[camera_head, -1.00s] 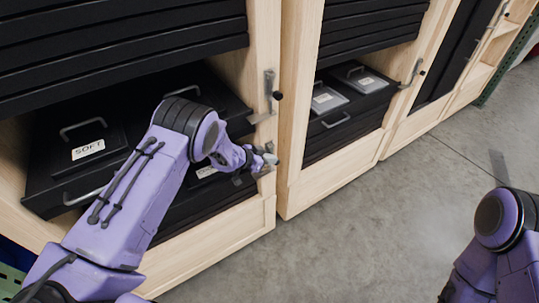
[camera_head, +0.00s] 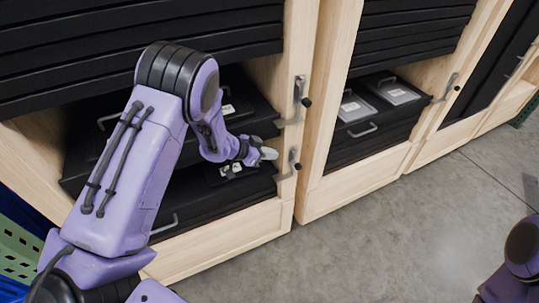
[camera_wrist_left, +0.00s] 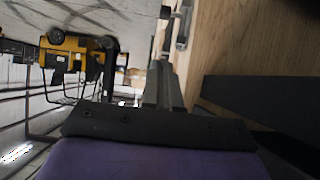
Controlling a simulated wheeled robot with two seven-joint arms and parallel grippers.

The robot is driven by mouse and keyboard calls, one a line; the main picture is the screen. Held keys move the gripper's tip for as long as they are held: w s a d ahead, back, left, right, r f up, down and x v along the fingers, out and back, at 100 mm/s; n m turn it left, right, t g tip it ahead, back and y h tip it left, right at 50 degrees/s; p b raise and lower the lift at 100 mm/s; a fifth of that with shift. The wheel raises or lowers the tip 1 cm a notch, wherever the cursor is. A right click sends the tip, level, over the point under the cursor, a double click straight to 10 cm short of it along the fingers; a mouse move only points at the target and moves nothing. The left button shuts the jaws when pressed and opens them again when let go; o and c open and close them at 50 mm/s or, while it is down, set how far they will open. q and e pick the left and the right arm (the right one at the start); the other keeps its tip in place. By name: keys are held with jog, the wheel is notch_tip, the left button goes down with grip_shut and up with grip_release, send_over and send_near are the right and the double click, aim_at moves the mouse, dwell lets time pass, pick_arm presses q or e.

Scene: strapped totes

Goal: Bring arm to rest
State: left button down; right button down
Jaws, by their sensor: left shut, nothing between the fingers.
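My left arm comes in from the left in the head view, bent at the elbow in front of the left cabinet. My left gripper (camera_head: 268,153) is shut and empty, close to the cabinet's wooden post and its lower metal latch (camera_head: 293,160); whether it touches is unclear. In the left wrist view the gripper fingers (camera_wrist_left: 163,88) are together beside a wooden panel. My right arm (camera_head: 522,250) shows only at the lower right edge of the head view; its gripper is out of frame.
The left cabinet (camera_head: 300,120) holds black totes, partly hidden by my arm. The neighbouring cabinet holds a black drawer (camera_head: 345,148) with grey lidded boxes. The concrete floor (camera_head: 400,230) at right is clear. A yellow vehicle (camera_wrist_left: 75,62) shows in the left wrist view.

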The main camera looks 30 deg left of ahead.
dwell(0.5)
pick_arm(q)
jog(key=s+a+f+n+y+b, duration=0.1)
jog(key=s+a+f+n+y, duration=0.1)
jog(key=s+f+n+y, duration=0.35)
jog(key=s+a+f+n+y+b, duration=0.1)
jog(key=s+a+f+n+y, duration=0.1)
jog(key=s+f+n, duration=0.6)
jog(key=s+f+g+y+b, duration=0.1)
jog(key=s+f, duration=0.3)
jog(key=s, duration=0.8)
jog(key=s+f+g+y+b, duration=0.1)
jog(key=s+f+g, duration=0.3)
jog(key=s, duration=0.8)
jog(key=shift+d+f+n+g+y, duration=0.25)
jog(key=shift+d+n+g+y, duration=0.1)
jog(key=shift+n, duration=0.1)
